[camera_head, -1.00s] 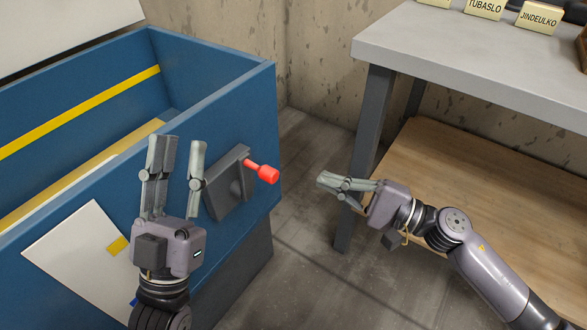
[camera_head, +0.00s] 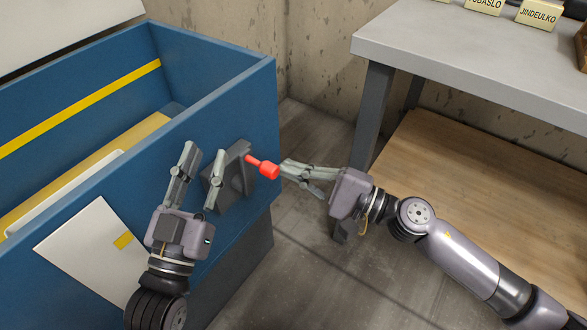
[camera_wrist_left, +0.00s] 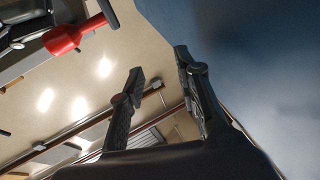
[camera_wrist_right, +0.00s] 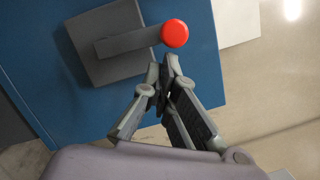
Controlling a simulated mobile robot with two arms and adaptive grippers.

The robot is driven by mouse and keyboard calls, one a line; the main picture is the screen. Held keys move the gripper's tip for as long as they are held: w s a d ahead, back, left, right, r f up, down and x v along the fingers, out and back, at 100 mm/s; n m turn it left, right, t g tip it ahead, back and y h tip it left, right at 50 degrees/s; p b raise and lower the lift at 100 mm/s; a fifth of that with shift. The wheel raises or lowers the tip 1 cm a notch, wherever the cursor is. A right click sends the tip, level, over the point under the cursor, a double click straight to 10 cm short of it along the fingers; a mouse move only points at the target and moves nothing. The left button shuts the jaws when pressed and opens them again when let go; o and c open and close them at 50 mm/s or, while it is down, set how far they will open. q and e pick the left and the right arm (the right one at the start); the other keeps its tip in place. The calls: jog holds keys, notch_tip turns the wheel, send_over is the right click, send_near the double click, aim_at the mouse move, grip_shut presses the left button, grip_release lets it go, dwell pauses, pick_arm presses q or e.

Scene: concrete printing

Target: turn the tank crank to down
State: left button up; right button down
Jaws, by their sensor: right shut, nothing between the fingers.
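The tank (camera_head: 232,95) is an open blue box at left. Its crank is a grey arm on a grey plate (camera_head: 220,192) with a red handle (camera_head: 268,170) that sticks out to the right. In the right wrist view the crank arm (camera_wrist_right: 124,43) points right, with the red knob (camera_wrist_right: 175,33) at its end. My right gripper (camera_head: 286,168) is shut and empty, its tips close to the red handle; touching cannot be told. In its wrist view the tips sit just below the knob. My left gripper (camera_head: 205,150) is open and empty, in front of the tank wall, left of the crank.
A grey table (camera_head: 450,60) with yellow name blocks (camera_head: 538,15) stands at right, above a wooden lower shelf (camera_head: 450,170). A white sheet (camera_head: 85,250) with a yellow patch is on the tank's front. Floor (camera_head: 300,250) shows between tank and table.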

pick_arm(q)
jog(key=shift+w+f+g+y, duration=0.3)
jog(key=shift+f+g+y, duration=0.15)
jog(key=shift+f, duration=0.4)
pick_arm(e)
jog(key=shift+s+a+r, duration=0.35)
jog(key=shift+s+a, duration=0.05)
jog(key=shift+s, duration=0.1)
